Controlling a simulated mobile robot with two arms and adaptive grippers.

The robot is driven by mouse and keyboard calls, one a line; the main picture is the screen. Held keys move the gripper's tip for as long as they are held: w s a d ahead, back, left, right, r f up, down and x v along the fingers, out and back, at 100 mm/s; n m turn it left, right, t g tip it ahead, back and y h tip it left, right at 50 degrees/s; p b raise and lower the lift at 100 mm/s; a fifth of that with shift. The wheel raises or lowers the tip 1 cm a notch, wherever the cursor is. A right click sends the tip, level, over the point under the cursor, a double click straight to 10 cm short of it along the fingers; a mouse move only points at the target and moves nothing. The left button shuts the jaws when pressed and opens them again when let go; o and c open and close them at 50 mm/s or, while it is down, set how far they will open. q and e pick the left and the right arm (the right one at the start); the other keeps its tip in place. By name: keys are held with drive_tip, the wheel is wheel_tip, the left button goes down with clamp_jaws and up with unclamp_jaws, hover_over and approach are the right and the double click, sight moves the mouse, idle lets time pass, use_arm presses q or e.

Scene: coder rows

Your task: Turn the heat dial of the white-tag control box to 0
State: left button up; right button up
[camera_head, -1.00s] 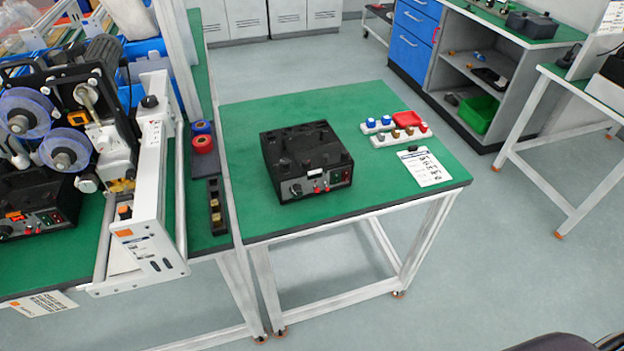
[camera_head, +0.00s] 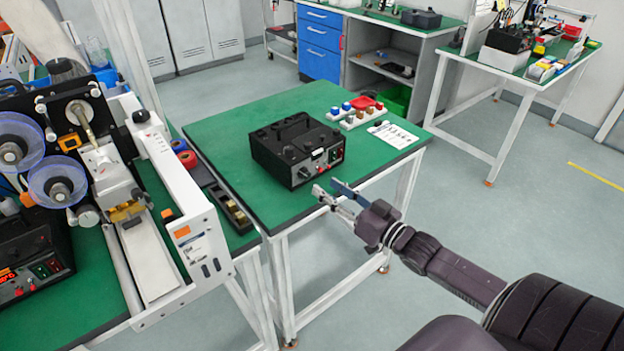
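A black control box (camera_head: 272,158) stands on the green table, with a small white tag (camera_head: 318,153) on its front panel. A dark round dial (camera_head: 304,172) sits at the left of that panel; its setting is too small to read. Red and green controls show at the panel's right. My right gripper (camera_head: 326,188) is in front of the box, just off the table's front edge, below the dial. Its two fingers are spread apart and empty, and it appears clear of the box. My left gripper is out of view.
The table's front corner is clear.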

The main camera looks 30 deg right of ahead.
sight(308, 175)
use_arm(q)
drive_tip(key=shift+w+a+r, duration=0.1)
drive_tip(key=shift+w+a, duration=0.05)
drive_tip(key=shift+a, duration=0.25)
use_arm(e)
drive_tip(key=shift+w+a, duration=0.2)
drive_tip(key=shift+w, duration=0.95)
drive_tip(key=shift+w+a, duration=0.2)
drive_tip(key=shift+w, duration=0.9)
drive_tip(key=shift+w+a, duration=0.2)
drive_tip(key=shift+w, duration=0.95)
clamp_jaws()
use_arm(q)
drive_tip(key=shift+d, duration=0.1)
